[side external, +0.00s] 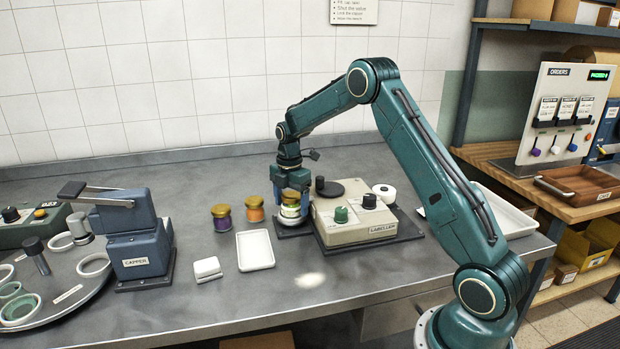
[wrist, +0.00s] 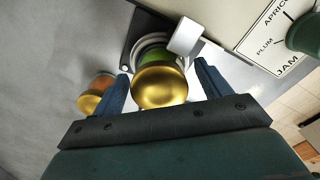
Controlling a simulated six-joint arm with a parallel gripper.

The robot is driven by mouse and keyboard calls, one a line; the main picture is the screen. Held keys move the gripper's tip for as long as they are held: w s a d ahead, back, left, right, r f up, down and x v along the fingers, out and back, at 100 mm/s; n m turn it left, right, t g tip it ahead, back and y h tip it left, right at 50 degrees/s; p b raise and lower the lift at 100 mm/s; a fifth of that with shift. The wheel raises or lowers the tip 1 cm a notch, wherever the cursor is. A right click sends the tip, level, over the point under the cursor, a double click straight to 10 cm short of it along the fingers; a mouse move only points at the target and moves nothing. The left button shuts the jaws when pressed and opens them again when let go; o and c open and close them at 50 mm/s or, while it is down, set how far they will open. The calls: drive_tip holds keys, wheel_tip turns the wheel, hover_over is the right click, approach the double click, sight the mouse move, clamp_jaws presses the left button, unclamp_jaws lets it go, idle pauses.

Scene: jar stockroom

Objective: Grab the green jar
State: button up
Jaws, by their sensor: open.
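The green jar (side external: 290,212) stands upright on the dark plate at the left end of the labeller (side external: 352,217). In the wrist view its gold lid (wrist: 160,88) faces me, and a little green glass shows beyond it. My gripper (side external: 291,192) is right above and around the jar's top. In the wrist view its two blue fingers are spread on either side of the lid, with a gap showing on each side. A white block of the labeller (wrist: 186,36) sits close beside the jar.
An orange jar (side external: 254,209) and a purple jar (side external: 221,217) stand just left of the labeller. The capper (side external: 137,240) is farther left.

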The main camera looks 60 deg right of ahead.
sight(291, 194)
drive_tip(key=c, duration=1.2)
drive_tip(key=shift+r, duration=0.2)
wheel_tip(291, 194, up, 20)
drive_tip(key=shift+f, duration=0.1)
idle(0.4)
